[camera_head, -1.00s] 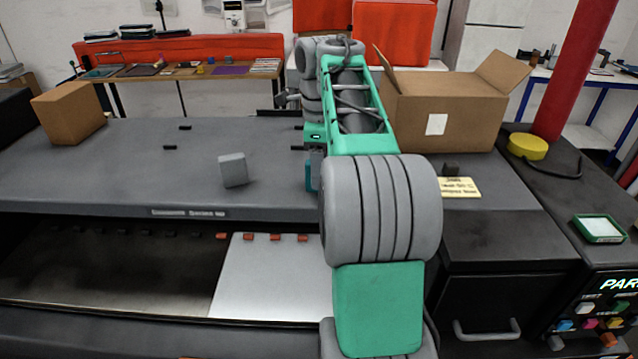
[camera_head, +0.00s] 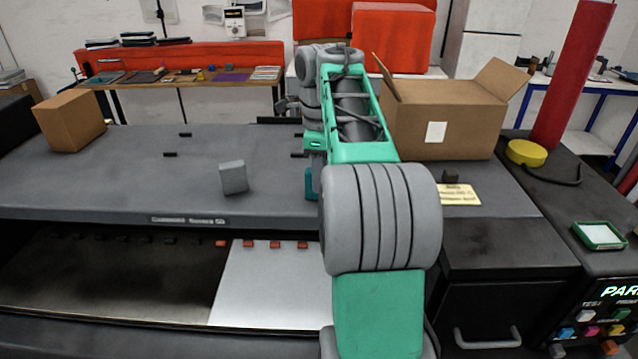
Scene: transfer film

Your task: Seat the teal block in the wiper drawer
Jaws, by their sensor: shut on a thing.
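A teal block (camera_head: 309,184) shows as a narrow strip just left of my arm, above the grey machine top. My gripper (camera_head: 315,164) points down at its upper end, mostly hidden behind my green and grey arm, and is shut on it. Most of the block and both fingertips are hidden. A black drawer front with a grey handle (camera_head: 487,338) is at the lower right and looks shut. I cannot tell whether it is the wiper drawer.
A grey block (camera_head: 233,177) and a brown box (camera_head: 70,121) stand on the machine top (camera_head: 120,190). An open cardboard box (camera_head: 450,120) stands behind my arm at the right. A yellow round thing (camera_head: 526,152) and a green tray (camera_head: 599,236) lie on the right-hand unit.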

